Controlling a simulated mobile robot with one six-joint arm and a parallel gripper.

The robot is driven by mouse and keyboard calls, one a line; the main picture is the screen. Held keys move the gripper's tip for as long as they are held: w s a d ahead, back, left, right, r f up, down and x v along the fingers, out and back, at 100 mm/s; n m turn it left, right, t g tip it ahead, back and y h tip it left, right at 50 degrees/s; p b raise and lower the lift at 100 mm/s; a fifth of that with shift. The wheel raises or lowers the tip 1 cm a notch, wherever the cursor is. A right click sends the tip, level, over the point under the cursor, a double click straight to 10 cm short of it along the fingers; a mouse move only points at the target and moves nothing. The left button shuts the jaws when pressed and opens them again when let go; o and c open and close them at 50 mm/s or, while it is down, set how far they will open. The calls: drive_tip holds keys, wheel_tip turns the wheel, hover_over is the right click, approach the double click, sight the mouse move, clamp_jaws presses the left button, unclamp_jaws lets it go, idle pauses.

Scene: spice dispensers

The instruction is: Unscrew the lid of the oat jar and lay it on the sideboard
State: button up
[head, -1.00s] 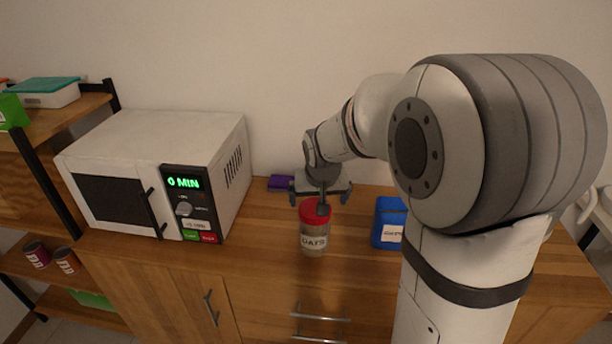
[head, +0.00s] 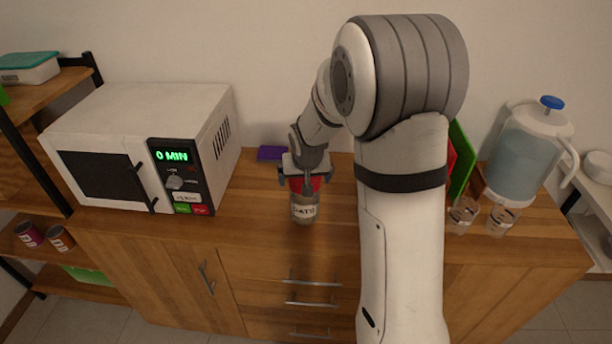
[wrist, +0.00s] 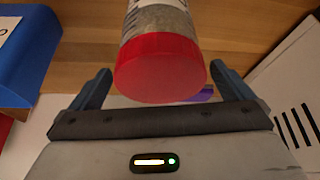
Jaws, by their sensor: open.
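The oat jar (head: 304,212) stands upright on the wooden sideboard (head: 240,225), its label facing the front. Its red lid (head: 316,184) is on the jar and partly hidden behind my gripper (head: 306,178) in the head view. In the wrist view the lid (wrist: 161,70) is seen end-on, with part of the clear jar (wrist: 160,22) above it. My gripper (wrist: 160,90) is open, with one dark finger on each side of the lid. Gaps show between the fingers and the lid.
A white microwave (head: 140,150) stands left of the jar. A purple item (head: 271,153) lies behind it. A water pitcher (head: 522,150) and glasses (head: 462,215) stand at the right. A blue container (wrist: 25,50) shows in the wrist view. The front strip of the sideboard is clear.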

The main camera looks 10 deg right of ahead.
drive_tip(key=shift+c, duration=0.2)
drive_tip(key=c, duration=1)
drive_tip(key=shift+o, duration=0.2)
drive_tip(key=shift+r, duration=0.1)
drive_tip(key=n+p, duration=0.1)
drive_tip(key=p, duration=0.2)
drive_tip(key=shift+y, duration=0.3)
drive_tip(key=shift+n, duration=0.3)
drive_tip(key=shift+n+y, duration=0.3)
drive_tip(key=shift+n, duration=0.2)
drive_tip(key=shift+f+b, duration=0.2)
drive_tip(key=shift+b, duration=0.75)
drive_tip(key=n+y+b, duration=0.1)
drive_tip(key=n+b, duration=0.1)
drive_tip(key=b, duration=0.4)
drive_tip(key=shift+n, duration=0.3)
